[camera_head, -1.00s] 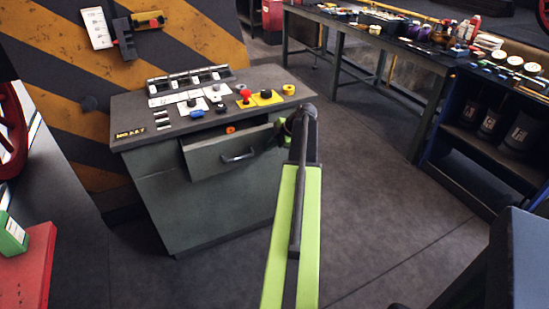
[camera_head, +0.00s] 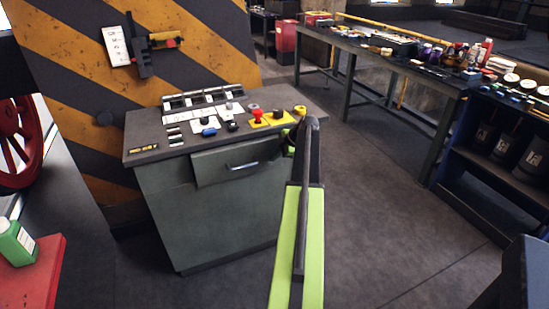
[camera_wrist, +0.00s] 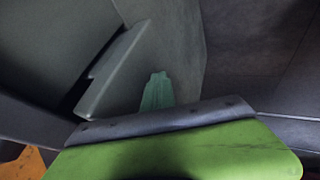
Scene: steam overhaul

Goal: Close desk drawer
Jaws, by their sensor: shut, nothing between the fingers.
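The grey-green desk (camera_head: 210,215) stands left of centre in the head view, with a sloping top of switches. Its drawer (camera_head: 215,172) has a silver handle (camera_head: 243,166). The drawer front stands slightly proud of the desk, and its inside is out of sight. In the wrist view, the drawer front's edge (camera_wrist: 115,75) shows with a narrow dark gap behind it. My gripper (camera_head: 288,152) is at the drawer's right end, mostly hidden by my arm. Its green fingertips (camera_wrist: 157,92) are shut and empty, close to the drawer front; I cannot tell if they touch.
A long workbench (camera_head: 400,72) with tools and bottles runs along the back right. A dark blue shelf (camera_head: 480,185) stands at the right. A red surface (camera_head: 35,275) with a green bottle (camera_head: 17,242) is at the lower left. The floor right of the desk is clear.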

